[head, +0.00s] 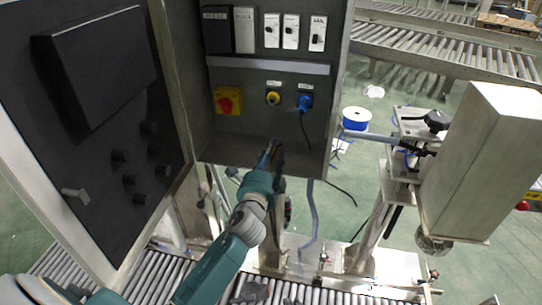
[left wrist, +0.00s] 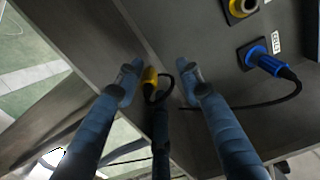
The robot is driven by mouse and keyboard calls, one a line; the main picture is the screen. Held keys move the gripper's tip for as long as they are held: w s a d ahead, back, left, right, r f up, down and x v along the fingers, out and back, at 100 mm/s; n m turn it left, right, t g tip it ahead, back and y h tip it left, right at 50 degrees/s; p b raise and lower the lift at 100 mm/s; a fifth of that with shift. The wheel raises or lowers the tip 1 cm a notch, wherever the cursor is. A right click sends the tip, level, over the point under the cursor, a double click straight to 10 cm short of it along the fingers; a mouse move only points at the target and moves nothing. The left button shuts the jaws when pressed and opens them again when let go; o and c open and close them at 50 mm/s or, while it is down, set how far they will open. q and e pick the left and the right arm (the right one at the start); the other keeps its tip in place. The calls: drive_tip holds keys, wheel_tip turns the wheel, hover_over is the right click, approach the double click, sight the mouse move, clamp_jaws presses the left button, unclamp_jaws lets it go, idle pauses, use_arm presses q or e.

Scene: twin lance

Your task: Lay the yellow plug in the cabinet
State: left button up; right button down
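The open grey cabinet (head: 228,132) stands ahead in the head view, its black-panelled door swung to the left. My left gripper (head: 271,152) is at the cabinet's lower front edge. In the left wrist view the gripper (left wrist: 158,82) is open, its two blue fingers apart. The yellow plug (left wrist: 149,77) shows between the fingertips against the cabinet's grey inner surface, with a gap to the right finger. Its dark cable curls below it. The gripper mostly hides the plug in the head view. My right gripper is not in view.
A yellow-ringed socket (head: 272,97) and a blue plug (head: 305,102) in its socket are on the back panel, beside a red-and-yellow switch (head: 228,100). The blue plug's black cable hangs down. A grey box (head: 484,165) stands at right; rollers (head: 300,292) run below.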

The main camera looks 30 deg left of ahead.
use_arm(q)
drive_tip(key=v, duration=1.2)
drive_tip(key=s+d+f+n+g+h, duration=0.1)
drive_tip(key=s+d+f+n+g, duration=0.15)
drive_tip(key=f, duration=1.05)
drive_tip(key=s+d+f+n+g+h+b, duration=0.1)
drive_tip(key=s+f+g, duration=0.25)
drive_tip(key=f, duration=0.95)
drive_tip(key=s+d+f+n+g+h, duration=0.15)
drive_tip(key=s+f, duration=0.25)
drive_tip(key=f, duration=1)
drive_tip(key=s+f+n+g+b, duration=0.1)
drive_tip(key=s+f+n+g, duration=0.35)
drive_tip(key=s+f, duration=1.25)
drive_tip(key=s+f+n+g, duration=0.1)
drive_tip(key=s+f+g, duration=0.1)
drive_tip(key=s, duration=0.8)
drive_tip(key=s+f+n+g+h, duration=0.1)
drive_tip(key=s+f, duration=0.3)
drive_tip(key=s, duration=0.5)
drive_tip(key=shift+s+f+n+g+b, duration=0.3)
drive_tip(key=shift+s+f+n+g, duration=0.1)
drive_tip(key=shift+n+g, duration=0.3)
